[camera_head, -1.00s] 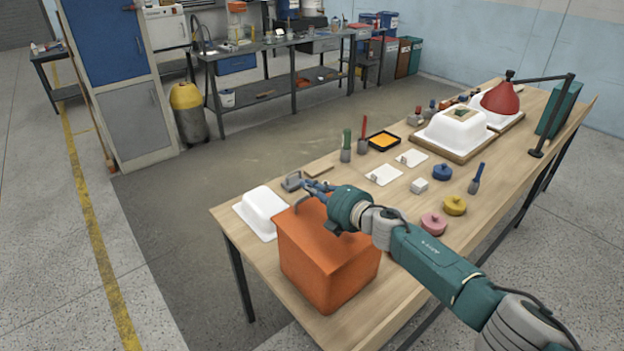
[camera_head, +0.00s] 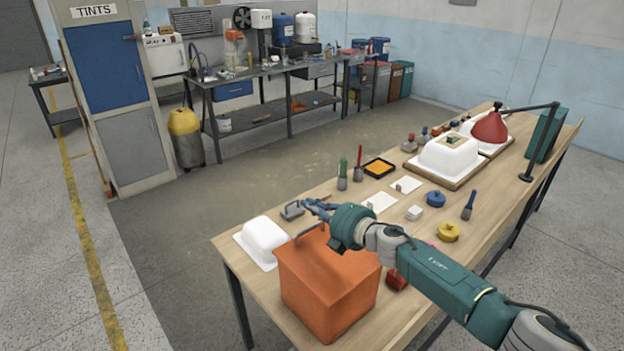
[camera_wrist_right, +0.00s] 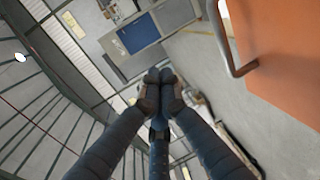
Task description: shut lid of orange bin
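The orange bin (camera_head: 325,290) stands at the near end of the workbench. Its top, with a grey handle (camera_head: 311,232), looks flat and down on the bin; my arm hides part of its right side. My right gripper (camera_head: 312,207) hangs just above and beyond the far edge of the bin's top, near the handle and apart from it. In the right wrist view the fingertips (camera_wrist_right: 160,85) meet with nothing between them. There the orange lid (camera_wrist_right: 285,45) and its handle (camera_wrist_right: 228,45) lie to the right of the fingers. My left gripper is not in view.
A white tub shell (camera_head: 265,238) lies left of the bin and a grey tool (camera_head: 291,210) lies beyond it. A red block (camera_head: 397,279) sits right of the bin. White tiles, brushes, coloured pots and a red lamp (camera_head: 490,127) fill the bench farther back.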

